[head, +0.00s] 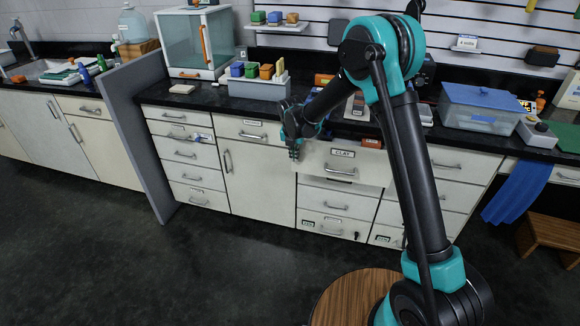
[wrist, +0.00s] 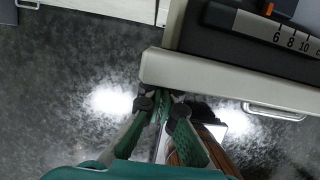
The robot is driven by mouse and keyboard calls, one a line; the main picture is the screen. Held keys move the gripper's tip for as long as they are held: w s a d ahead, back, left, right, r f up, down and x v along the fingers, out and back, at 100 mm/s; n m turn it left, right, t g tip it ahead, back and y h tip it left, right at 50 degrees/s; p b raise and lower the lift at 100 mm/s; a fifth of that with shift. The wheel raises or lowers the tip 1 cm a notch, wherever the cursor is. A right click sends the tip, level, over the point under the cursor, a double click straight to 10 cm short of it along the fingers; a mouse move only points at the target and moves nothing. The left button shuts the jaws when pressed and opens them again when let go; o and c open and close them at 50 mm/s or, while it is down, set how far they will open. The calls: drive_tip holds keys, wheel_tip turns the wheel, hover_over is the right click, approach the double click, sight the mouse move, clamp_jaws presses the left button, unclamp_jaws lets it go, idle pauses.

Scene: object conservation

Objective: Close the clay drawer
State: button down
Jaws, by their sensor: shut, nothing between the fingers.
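The clay drawer (head: 342,178) is pulled out from the counter's cabinet, its front labelled CLAY and fitted with a bar handle. In the wrist view its pale front (wrist: 225,85) runs across the picture, with the handle (wrist: 273,112) at the right. A dark item with a printed scale (wrist: 270,32) lies inside the drawer. My gripper (head: 295,152) is shut and empty, pointing down at the left end of the drawer front. In the wrist view my gripper (wrist: 160,95) is close to the front's left corner; I cannot tell if it touches.
Other drawers (head: 323,198) below and a cabinet door (head: 257,170) to the left look closed. The dark countertop (head: 215,100) above holds a grey bin (head: 258,88) of blocks and a clear blue-lidded box (head: 483,105). The floor at left is clear.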

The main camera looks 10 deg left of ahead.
drive_tip(key=shift+w, duration=1.65)
